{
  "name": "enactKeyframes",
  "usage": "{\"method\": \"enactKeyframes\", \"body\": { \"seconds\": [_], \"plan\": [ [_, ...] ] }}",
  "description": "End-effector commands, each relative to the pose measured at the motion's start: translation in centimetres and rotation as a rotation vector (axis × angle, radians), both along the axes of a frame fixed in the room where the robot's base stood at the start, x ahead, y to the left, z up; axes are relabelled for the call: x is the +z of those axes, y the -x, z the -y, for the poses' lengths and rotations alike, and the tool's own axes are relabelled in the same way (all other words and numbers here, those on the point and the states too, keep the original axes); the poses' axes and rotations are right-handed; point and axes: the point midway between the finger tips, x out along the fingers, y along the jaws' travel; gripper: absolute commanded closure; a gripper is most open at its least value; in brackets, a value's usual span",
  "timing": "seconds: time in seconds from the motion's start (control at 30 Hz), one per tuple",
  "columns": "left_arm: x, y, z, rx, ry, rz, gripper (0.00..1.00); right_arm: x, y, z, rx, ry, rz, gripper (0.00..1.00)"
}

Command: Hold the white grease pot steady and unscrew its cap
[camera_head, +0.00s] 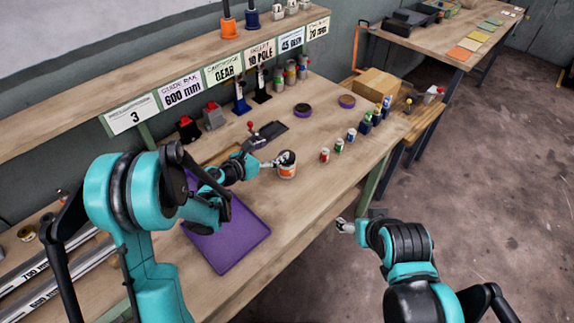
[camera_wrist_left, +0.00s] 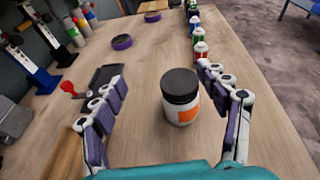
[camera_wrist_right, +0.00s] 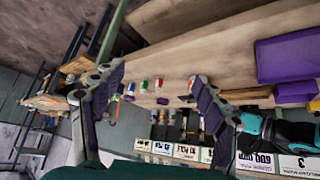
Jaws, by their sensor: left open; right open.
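The white grease pot (camera_head: 287,171) stands upright on the workbench, with an orange label and a black cap (camera_head: 286,157) on top. In the left wrist view the pot (camera_wrist_left: 181,108) and its cap (camera_wrist_left: 180,85) sit between the open fingers of my left gripper (camera_wrist_left: 170,115), and no finger visibly touches them. In the head view my left gripper (camera_head: 268,163) is at the pot's left side. My right gripper (camera_head: 350,226) is open and empty, off the bench's front edge. Its spread fingers (camera_wrist_right: 155,95) show in the right wrist view.
A purple tray (camera_head: 232,240) lies on the bench left of the pot. Several small cans, including a red one (camera_head: 324,155), stand in a row to the right. A dark plate with a red knob (camera_head: 268,134) and a purple ring (camera_head: 302,110) lie behind.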

Motion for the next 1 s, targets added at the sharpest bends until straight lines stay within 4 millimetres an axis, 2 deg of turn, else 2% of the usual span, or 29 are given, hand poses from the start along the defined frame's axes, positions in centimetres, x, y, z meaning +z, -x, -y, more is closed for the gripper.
{"method": "enactKeyframes", "body": {
  "seconds": [0.03,0.1,0.17,0.47,0.67,0.8,1.0],
  "plan": [
    [-0.9,1.3,0.1,-0.034,-0.04,-0.015,0.26,0.1,0.5,0.1,-0.002,-0.003,-0.008,0.28],
    [-2.0,2.5,0.1,-0.068,-0.08,-0.03,0.26,0.0,1.0,0.2,-0.002,-0.005,-0.017,0.28],
    [-2.6,2.8,0.3,-0.085,-0.097,-0.037,0.26,-0.1,1.2,0.2,-0.001,-0.006,-0.021,0.28],
    [-4.1,1.0,2.2,-0.089,-0.101,-0.039,0.26,-1.1,1.2,0.2,0.0,-0.006,-0.021,0.28],
    [-5.9,-0.8,3.8,-0.09,-0.099,-0.04,0.26,-2.6,1.2,0.2,0.0,-0.006,-0.02,0.28],
    [-6.3,-1.9,4.8,-0.088,-0.1,-0.039,0.26,-3.0,1.2,0.2,0.0,-0.005,-0.02,0.28],
    [-6.2,-2.0,4.9,-0.086,-0.098,-0.039,0.26,-2.8,1.2,0.2,0.0,-0.005,-0.02,0.28]
  ]
}}
